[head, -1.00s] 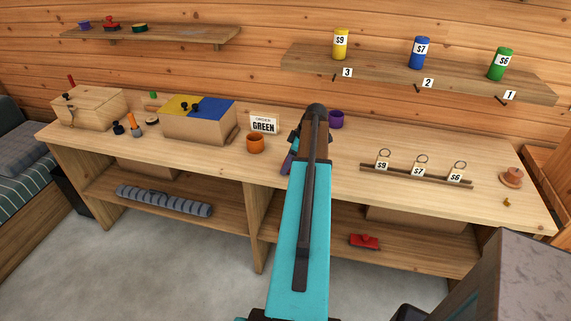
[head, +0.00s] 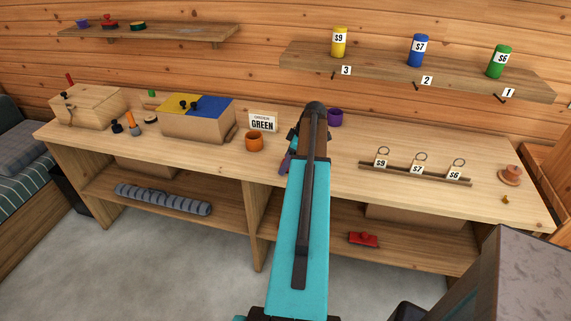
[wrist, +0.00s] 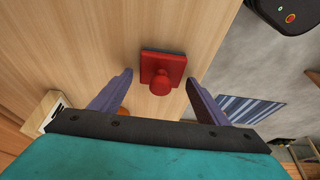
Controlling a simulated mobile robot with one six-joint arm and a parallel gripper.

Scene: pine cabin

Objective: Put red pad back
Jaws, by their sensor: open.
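A red square pad (wrist: 176,69) with a round red knob lies on the wooden bench top in the wrist view, close to the bench edge. My gripper (wrist: 162,85) is open, with one purple-grey finger on each side of the pad and clear space between. The fingers do not touch it. In the head view my arm hides this pad and most of the gripper (head: 288,160). Another red piece (head: 363,239) lies on the lower shelf, and a red piece with a dark base (head: 110,22) sits on the upper left shelf.
On the bench (head: 330,187) stand an orange cup (head: 254,142), a purple cup (head: 335,117), a sign reading GREEN (head: 262,122), a yellow-and-blue-lidded box (head: 205,122) and a tag rack (head: 415,175). Yellow, blue and green cans (head: 418,52) stand on the right shelf.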

